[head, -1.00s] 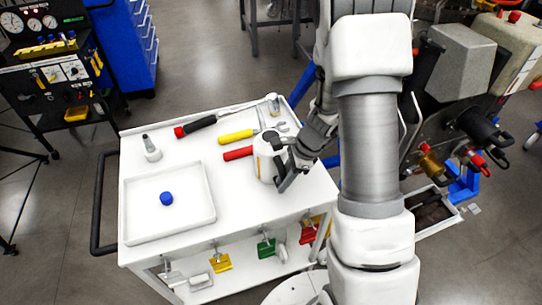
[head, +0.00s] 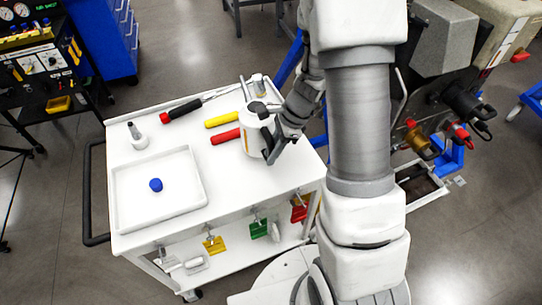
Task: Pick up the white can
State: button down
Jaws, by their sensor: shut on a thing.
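The white can (head: 252,136) is upright at the right part of the white cart top, with a narrow orange-yellow mark on its side. My gripper (head: 268,137) is shut on the can from its right side, with dark fingers at its upper part and side. The fingers and wrist cover part of the can's right side. I cannot tell whether the can's base touches the cart top.
The white cart (head: 125,245) also bears a shallow tray (head: 195,208) with a blue cap (head: 155,184), a small bottle (head: 137,138), a red-handled tool (head: 180,109), and yellow (head: 222,119) and red (head: 226,136) handles. Turbine equipment (head: 450,80) stands at right.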

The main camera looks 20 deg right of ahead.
jog(key=s+d+r, duration=0.6)
jog(key=d+r, duration=0.1)
jog(key=d, duration=0.3)
jog(key=shift+r, duration=0.15)
jog(key=shift+s+a, duration=0.1)
dwell(1.4)
jog(key=c, duration=1.4)
grip_release()
grip_shut()
